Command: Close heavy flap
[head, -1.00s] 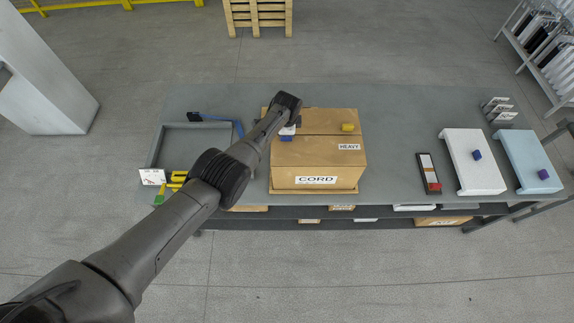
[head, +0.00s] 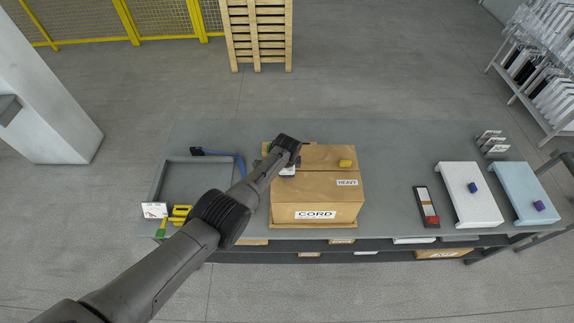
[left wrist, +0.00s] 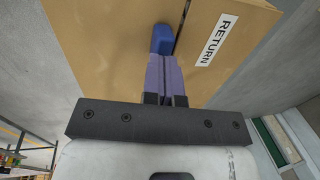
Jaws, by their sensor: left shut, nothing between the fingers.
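The brown cardboard box (head: 290,213) stands on the grey table, its front labelled CORD. My left gripper (head: 287,171) is over the left part of the box top; my arm hides some of that part. In the left wrist view, its purple fingers (left wrist: 165,80) are shut and empty, pointing at a blue block (left wrist: 163,38) on the cardboard. I cannot tell whether they touch. A RETURN label (left wrist: 215,38) lies beside a dark seam. My right gripper is not in view.
A grey tray (head: 153,186) and a blue-handled tool (head: 240,165) lie left of the box. A black holder (head: 426,208), a white panel (head: 470,195) and a light-blue panel (head: 530,190) lie to the right. The table between box and holder is clear.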

